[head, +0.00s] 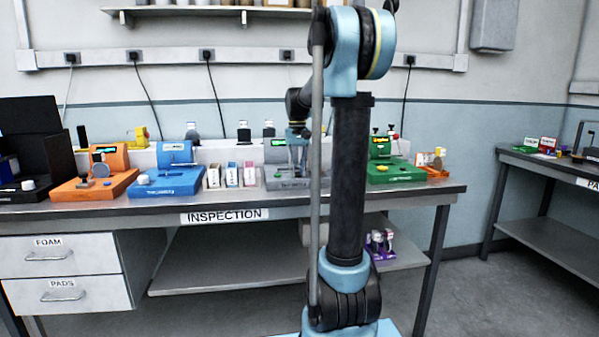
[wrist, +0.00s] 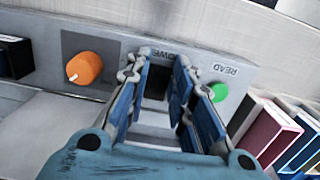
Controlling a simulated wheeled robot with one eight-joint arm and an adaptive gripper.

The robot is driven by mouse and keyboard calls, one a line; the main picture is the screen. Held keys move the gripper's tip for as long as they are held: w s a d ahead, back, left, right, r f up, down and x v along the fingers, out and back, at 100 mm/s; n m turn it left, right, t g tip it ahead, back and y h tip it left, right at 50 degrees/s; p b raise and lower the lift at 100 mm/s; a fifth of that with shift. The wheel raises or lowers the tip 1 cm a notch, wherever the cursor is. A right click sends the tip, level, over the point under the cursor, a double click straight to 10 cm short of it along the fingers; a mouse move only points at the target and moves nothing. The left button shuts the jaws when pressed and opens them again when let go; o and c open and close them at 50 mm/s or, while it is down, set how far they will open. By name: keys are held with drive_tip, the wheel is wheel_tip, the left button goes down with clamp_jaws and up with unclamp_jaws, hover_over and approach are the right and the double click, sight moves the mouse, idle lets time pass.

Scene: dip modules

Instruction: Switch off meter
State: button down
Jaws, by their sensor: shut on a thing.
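The grey meter (head: 278,156) stands on the inspection bench, partly hidden behind my arm, with a small lit green display. In the wrist view its grey panel (wrist: 118,52) carries an orange knob (wrist: 84,68) at left, a dark switch (wrist: 155,86) in the middle and a green button (wrist: 219,92) at right. The labels read upside down: READ by the button, and a partly covered POWER by the switch. My gripper (wrist: 163,68) is at the panel, its blue fingers on either side of the dark switch and shut on it. The switch's position is hard to tell between the fingers.
An orange device (head: 92,183), a blue device (head: 168,180) and a green device (head: 392,170) stand along the bench (head: 345,207). Small upright boxes (head: 231,175) stand left of the meter. In the wrist view, coloured book-like blocks (wrist: 270,135) are close at right.

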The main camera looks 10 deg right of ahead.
drive_tip(key=shift+w+r+g, duration=0.1)
drive_tip(key=shift+w+g, duration=0.2)
drive_tip(key=shift+g, duration=0.7)
drive_tip(key=c, duration=1.4)
unclamp_jaws()
drive_tip(key=shift+r, duration=0.15)
drive_tip(key=v, duration=1.1)
drive_tip(key=shift+w+r, duration=0.25)
drive_tip(key=shift+r, duration=0.05)
